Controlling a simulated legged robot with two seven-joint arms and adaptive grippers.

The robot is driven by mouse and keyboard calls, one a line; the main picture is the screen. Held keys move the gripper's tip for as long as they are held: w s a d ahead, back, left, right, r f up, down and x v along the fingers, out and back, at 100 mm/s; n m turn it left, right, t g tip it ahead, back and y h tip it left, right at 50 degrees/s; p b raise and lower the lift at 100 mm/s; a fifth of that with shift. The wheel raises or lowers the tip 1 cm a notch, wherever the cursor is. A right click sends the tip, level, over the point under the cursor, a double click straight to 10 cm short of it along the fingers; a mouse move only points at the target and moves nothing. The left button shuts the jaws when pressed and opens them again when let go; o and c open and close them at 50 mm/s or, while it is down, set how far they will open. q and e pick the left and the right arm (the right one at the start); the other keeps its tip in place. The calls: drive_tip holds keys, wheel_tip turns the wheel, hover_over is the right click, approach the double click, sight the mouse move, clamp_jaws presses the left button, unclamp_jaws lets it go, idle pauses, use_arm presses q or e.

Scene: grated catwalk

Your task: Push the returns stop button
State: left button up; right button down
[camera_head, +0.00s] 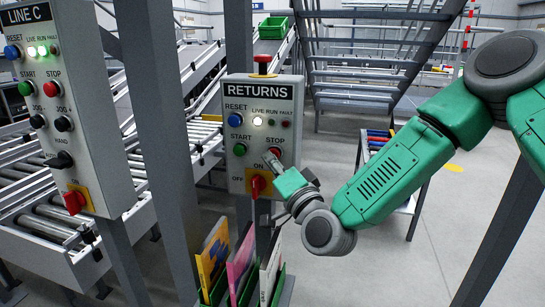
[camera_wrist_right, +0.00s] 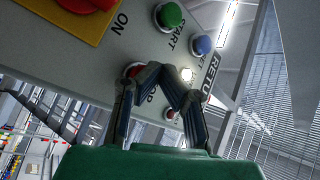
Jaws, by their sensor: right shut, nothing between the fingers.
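The grey RETURNS control box (camera_head: 236,181) stands on a post in the middle of the head view. Its red stop button (camera_head: 275,152) is on the right, level with the green start button (camera_head: 239,149). My right gripper (camera_head: 271,160) is shut and empty, with its fingertips at the stop button. In the right wrist view the closed fingers (camera_wrist_right: 158,72) partly cover the red stop button (camera_wrist_right: 132,69) and its label. I cannot tell whether the tips touch it. My left gripper is not in view.
A red mushroom button (camera_head: 263,60) tops the box, and a red rotary switch (camera_head: 257,185) sits below the start and stop buttons. A similar LINE C box (camera_head: 95,120) stands left. Colourful folders (camera_head: 213,255) stand in green holders below. Roller conveyors lie behind.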

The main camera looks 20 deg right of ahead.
drive_tip(key=shift+s+a, duration=0.25)
drive_tip(key=shift+s, duration=0.05)
drive_tip(key=shift+s+a+b, duration=0.2)
drive_tip(key=shift+s+a, duration=0.5)
drive_tip(key=shift+s, duration=0.35)
drive_tip(key=shift+s+a+b, duration=0.15)
drive_tip(key=shift+s+a, duration=0.55)
drive_tip(key=shift+s, duration=0.35)
